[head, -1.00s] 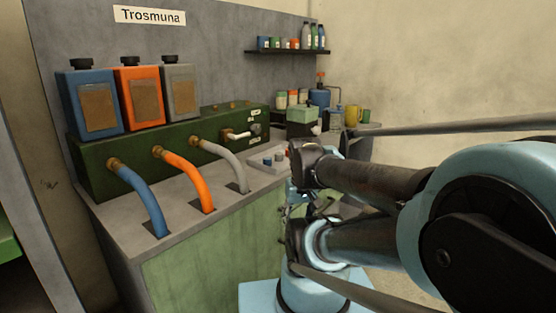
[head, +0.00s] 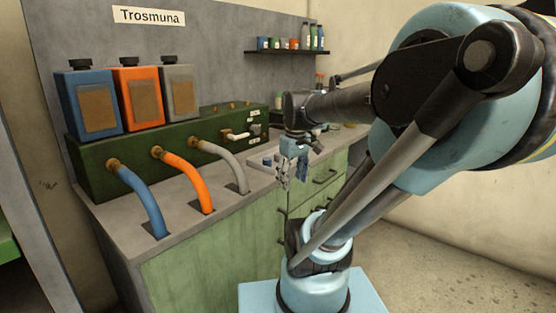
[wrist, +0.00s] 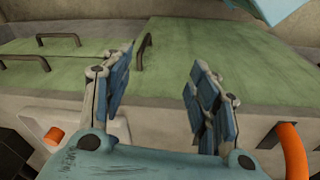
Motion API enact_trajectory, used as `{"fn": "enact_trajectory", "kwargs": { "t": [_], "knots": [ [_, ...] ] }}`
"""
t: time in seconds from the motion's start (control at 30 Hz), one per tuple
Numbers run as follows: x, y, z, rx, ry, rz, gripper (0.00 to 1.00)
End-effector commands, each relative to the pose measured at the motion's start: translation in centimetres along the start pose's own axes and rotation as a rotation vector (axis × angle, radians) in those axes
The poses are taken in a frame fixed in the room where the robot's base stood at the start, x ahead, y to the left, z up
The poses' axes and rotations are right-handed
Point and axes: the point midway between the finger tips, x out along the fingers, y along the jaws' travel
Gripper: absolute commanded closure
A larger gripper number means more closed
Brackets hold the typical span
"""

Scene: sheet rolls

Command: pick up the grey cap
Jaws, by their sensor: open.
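A pale tray (head: 258,166) lies on the counter just left of my gripper in the head view, with a few tiny items on it. They are too small for me to tell whether one is the grey cap. In the wrist view, a pale plate (wrist: 32,124) carries an orange knob or cap (wrist: 54,136); no grey cap can be made out there. My gripper (head: 294,177) hangs fingers down by the counter's front edge, right of the tray. In the wrist view my gripper (wrist: 162,62) has its blue-padded fingers apart with nothing between them.
Blue (head: 95,102), orange (head: 142,95) and grey (head: 180,92) canisters stand on a green box (head: 110,160). Blue, orange and grey hoses curve down to the counter. Green drawers with dark handles (head: 325,176) lie below. A shelf (head: 290,52) holds small bottles.

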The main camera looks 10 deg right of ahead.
Motion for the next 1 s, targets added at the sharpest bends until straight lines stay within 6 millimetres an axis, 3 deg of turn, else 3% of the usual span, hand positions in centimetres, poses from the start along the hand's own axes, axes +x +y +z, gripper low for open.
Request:
{"fn": "enact_trajectory", "kwargs": {
  "t": [0.2,0.5,0.8,1.0],
  "knots": [
    [-3.9,3.0,-5.7,-0.247,-0.024,-0.017,0.45],
    [-7.7,7.2,-13.5,-0.593,-0.051,-0.052,0.45],
    [-9.6,11.5,-21.5,-0.938,-0.066,-0.095,0.45],
    [-9.9,13.6,-25.5,-1.118,-0.069,-0.122,0.45]
  ]
}}
